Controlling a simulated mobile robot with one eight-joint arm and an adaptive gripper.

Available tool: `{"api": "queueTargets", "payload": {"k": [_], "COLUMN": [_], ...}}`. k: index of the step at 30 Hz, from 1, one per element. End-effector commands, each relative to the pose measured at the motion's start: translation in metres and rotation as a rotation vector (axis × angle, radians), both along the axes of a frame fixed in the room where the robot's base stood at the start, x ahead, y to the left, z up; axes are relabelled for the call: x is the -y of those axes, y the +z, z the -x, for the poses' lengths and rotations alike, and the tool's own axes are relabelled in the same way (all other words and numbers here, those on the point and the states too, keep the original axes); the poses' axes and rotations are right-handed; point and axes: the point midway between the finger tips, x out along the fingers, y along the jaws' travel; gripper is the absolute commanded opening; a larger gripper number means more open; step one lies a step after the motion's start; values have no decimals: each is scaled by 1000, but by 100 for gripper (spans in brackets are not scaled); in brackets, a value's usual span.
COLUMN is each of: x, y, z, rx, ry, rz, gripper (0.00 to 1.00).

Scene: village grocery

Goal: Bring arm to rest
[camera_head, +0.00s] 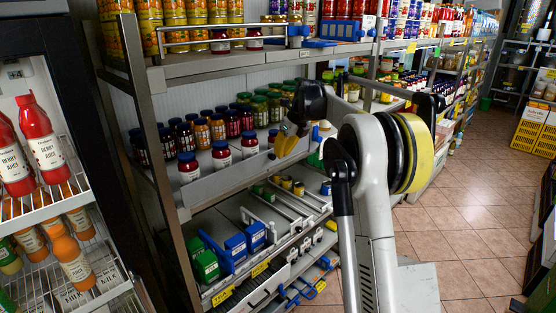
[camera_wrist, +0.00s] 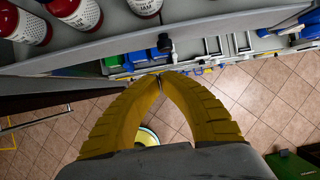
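My gripper (camera_head: 288,140) is in front of the middle shelf of the grocery rack in the head view, with the arm folded up beside it. In the wrist view, the two yellow fingers of my gripper (camera_wrist: 159,77) curve together and their tips meet. Nothing shows between them. Jars with dark lids (camera_head: 221,154) stand on the shelf just left of the gripper, apart from it. Jars also show at the upper left of the wrist view (camera_wrist: 75,12).
A fridge with red juice bottles (camera_head: 42,138) stands at the left. Lower shelves hold blue and green boxes (camera_head: 235,250). Yellow crates (camera_head: 527,134) stand at the far right. The tiled floor (camera_head: 475,215) right of my arm is clear.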

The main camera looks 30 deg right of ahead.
Motion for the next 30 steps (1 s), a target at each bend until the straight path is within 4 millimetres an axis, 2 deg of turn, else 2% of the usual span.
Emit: {"api": "queueTargets", "payload": {"k": [3,9,13,20,23,26,30], "x": [-3,-6,-7,-12,-27,-52,-92], "y": [28,60,69,70,68,62,46], "z": [-10,-20,-23,-20,-7,19,73], "rx": [0,0,0,6,27,60,117], "ry": [0,-1,-1,28,133,326,663], "rz": [0,0,0,15,72,177,367], "gripper": [0,0,0,0,0,0,0]}}
